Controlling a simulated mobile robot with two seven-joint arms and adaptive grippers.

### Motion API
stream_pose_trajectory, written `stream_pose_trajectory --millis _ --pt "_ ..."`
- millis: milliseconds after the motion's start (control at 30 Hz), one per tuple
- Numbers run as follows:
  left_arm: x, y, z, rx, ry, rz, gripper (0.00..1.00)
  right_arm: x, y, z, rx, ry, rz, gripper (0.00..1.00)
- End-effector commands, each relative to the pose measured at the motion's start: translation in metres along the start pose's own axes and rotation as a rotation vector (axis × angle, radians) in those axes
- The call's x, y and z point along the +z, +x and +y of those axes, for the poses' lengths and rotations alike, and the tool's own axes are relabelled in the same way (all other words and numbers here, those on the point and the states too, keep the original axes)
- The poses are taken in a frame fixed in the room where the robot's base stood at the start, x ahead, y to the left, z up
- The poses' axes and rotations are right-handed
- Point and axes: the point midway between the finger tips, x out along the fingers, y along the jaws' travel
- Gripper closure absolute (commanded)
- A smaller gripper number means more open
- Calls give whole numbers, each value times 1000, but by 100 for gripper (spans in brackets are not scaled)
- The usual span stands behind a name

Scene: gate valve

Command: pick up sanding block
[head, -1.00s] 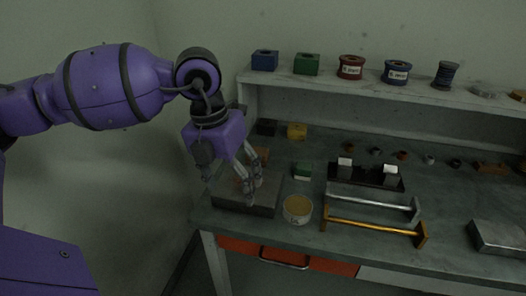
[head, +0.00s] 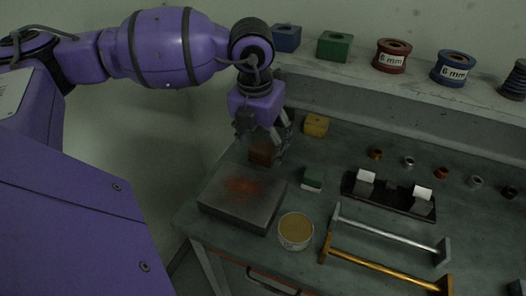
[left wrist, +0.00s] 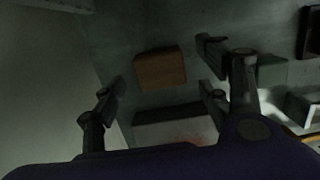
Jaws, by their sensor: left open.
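A brown block (head: 261,153), which looks like the sanding block, sits on the bench behind a grey plate with a rusty patch (head: 222,208). My left gripper (head: 277,150) is open above and beside the block, its fingers partly overlapping it in the head view. In the left wrist view the brown block (left wrist: 160,70) lies between the spread fingers (left wrist: 163,85), seemingly a little beyond the tips. I cannot tell the exact height gap. My right gripper is not in view.
A small green and white block (head: 313,179) and a round tin (head: 296,232) stand to the right. A yellow block (head: 316,125) is behind. A black holder (head: 389,196) and two long-handled bars (head: 385,268) lie farther right. A shelf (head: 365,72) with spools runs along the back.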

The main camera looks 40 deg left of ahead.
Motion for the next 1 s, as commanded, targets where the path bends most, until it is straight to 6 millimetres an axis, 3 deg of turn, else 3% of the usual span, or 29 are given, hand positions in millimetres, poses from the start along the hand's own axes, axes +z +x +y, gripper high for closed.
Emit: stream_pose_trajectory --millis 200,467,833,1000 --pt "0 25 0 0 -1 1 31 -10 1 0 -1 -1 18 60" --pt "1 27 0 1 -1 0 33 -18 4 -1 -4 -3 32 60" --pt "1 26 0 0 -1 0 80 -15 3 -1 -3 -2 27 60" --pt "1 26 0 0 -1 -1 80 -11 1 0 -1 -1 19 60"
